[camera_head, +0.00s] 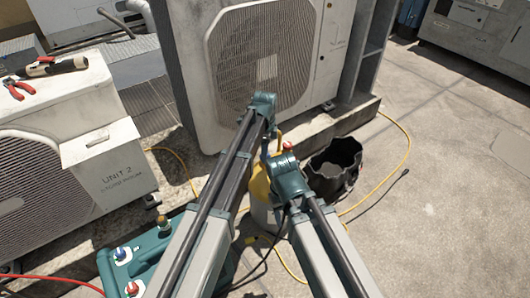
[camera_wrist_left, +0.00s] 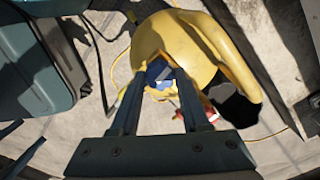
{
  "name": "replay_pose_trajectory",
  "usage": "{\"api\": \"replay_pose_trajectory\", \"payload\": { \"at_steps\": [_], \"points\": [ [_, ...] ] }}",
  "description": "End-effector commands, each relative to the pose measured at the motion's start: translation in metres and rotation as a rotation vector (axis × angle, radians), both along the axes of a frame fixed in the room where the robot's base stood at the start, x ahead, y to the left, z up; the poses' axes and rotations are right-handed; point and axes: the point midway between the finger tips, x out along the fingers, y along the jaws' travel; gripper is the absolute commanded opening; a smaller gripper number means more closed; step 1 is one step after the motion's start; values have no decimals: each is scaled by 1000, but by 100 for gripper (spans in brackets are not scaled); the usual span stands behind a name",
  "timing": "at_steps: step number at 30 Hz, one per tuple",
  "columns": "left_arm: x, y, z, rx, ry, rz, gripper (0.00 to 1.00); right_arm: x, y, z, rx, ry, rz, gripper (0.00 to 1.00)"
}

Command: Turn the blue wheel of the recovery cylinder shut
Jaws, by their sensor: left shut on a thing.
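The recovery cylinder (camera_head: 261,216) is grey with a yellow top and stands on the ground, partly hidden behind my arms in the head view. In the left wrist view its yellow collar (camera_wrist_left: 150,38) curves around the blue wheel (camera_wrist_left: 157,68). My left gripper (camera_wrist_left: 160,77) is shut on the blue wheel, with a finger on either side of it. A red part (camera_wrist_left: 211,115) shows beside the right finger. My arms hide the blue wheel and the left fingertips in the head view.
A black bucket (camera_head: 334,168) stands right of the cylinder, with a yellow cord (camera_head: 393,172) around it. A teal machine (camera_head: 127,262) is at left. Condenser units (camera_head: 190,65) stand behind and left (camera_head: 100,160). The paving at right is clear.

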Motion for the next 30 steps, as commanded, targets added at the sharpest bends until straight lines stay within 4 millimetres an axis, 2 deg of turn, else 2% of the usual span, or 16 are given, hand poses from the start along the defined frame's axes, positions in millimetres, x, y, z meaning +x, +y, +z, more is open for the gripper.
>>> {"api": "replay_pose_trajectory", "payload": {
  "at_steps": [9,23,24,28,30],
  "points": [
    [0,0,0,0,1,-83,0,0,0,0,0,0,0,50],
    [0,0,0,0,0,-93,0,0,0,0,0,0,0,50],
    [0,0,0,0,0,-93,49,0,0,0,0,0,0,50],
    [0,0,0,0,0,-92,73,0,0,0,0,0,0,50],
    [0,0,0,0,0,-92,76,0,0,0,0,0,0,50]
  ]
}}
